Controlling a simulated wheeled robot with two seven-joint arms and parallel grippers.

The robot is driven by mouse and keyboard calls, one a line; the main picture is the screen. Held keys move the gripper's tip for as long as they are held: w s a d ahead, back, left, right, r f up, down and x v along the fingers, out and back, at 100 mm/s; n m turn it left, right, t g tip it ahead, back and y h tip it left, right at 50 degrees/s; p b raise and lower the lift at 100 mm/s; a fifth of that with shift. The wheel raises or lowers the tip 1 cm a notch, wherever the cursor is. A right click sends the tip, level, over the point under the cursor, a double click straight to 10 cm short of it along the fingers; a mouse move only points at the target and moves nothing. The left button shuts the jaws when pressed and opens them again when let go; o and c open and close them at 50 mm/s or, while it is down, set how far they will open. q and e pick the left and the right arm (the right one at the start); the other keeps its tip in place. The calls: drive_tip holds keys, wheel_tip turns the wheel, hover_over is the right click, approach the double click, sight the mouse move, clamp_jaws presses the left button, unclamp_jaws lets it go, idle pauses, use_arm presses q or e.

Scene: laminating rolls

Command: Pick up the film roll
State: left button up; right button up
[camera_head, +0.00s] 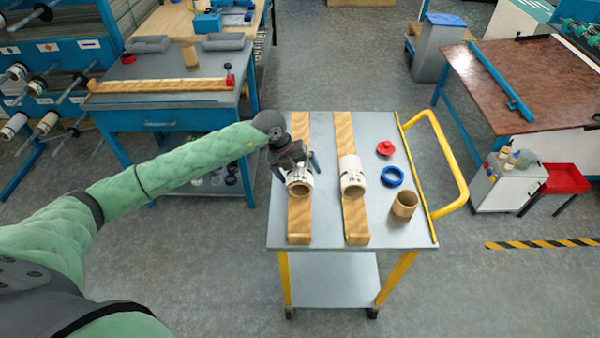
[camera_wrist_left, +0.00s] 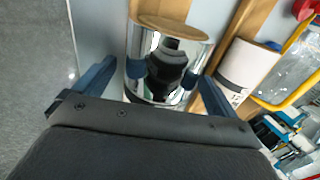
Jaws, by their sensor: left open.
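Two film rolls lie on wooden rails on the grey cart top. The left film roll (camera_head: 300,187) has a brown core and rests on the left wooden rail (camera_head: 299,225). The other film roll (camera_head: 352,178) rests on the right wooden rail (camera_head: 356,222). My left gripper (camera_head: 296,166) is open just over the left roll, its fingers apart on either side. In the left wrist view, the shiny left roll (camera_wrist_left: 168,42) shows between the blue fingers and mirrors the gripper. I cannot tell whether the fingers touch it. My right gripper is not in view.
The cart (camera_head: 400,228) also holds a red piece (camera_head: 386,148), a blue ring (camera_head: 392,176) and a brown cardboard core (camera_head: 404,205), right of the rails. A yellow handle (camera_head: 455,165) bounds its right side. A blue workbench (camera_head: 165,113) stands behind on the left.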

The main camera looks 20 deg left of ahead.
use_arm(q)
drive_tip(key=shift+d+f, duration=0.1)
drive_tip(key=shift+f, duration=0.05)
drive_tip(key=c, duration=1.3)
